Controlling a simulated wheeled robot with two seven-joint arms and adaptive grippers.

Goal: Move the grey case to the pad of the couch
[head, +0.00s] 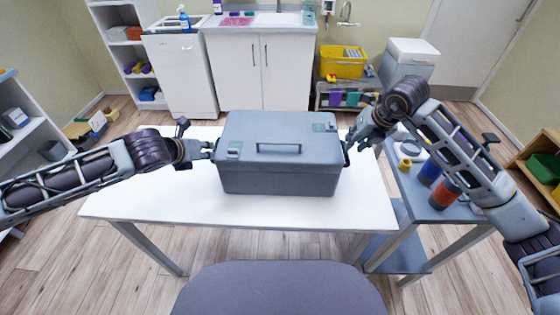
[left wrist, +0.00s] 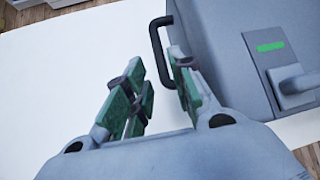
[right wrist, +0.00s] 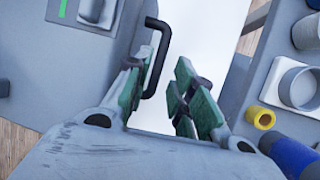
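The grey case (head: 280,150) stands upright and shut on the white table (head: 130,198), with a top handle and a black bar handle on each end. My left gripper (head: 207,150) is at its left end. In the left wrist view its fingers (left wrist: 155,85) are open, with the left side handle (left wrist: 157,45) between them, apparently not clamped. My right gripper (head: 352,143) is at the right end. In the right wrist view its fingers (right wrist: 158,80) are open around the right side handle (right wrist: 163,55). I cannot make out the couch pad for certain.
White cabinets (head: 275,70) stand behind. The white table is otherwise clear.

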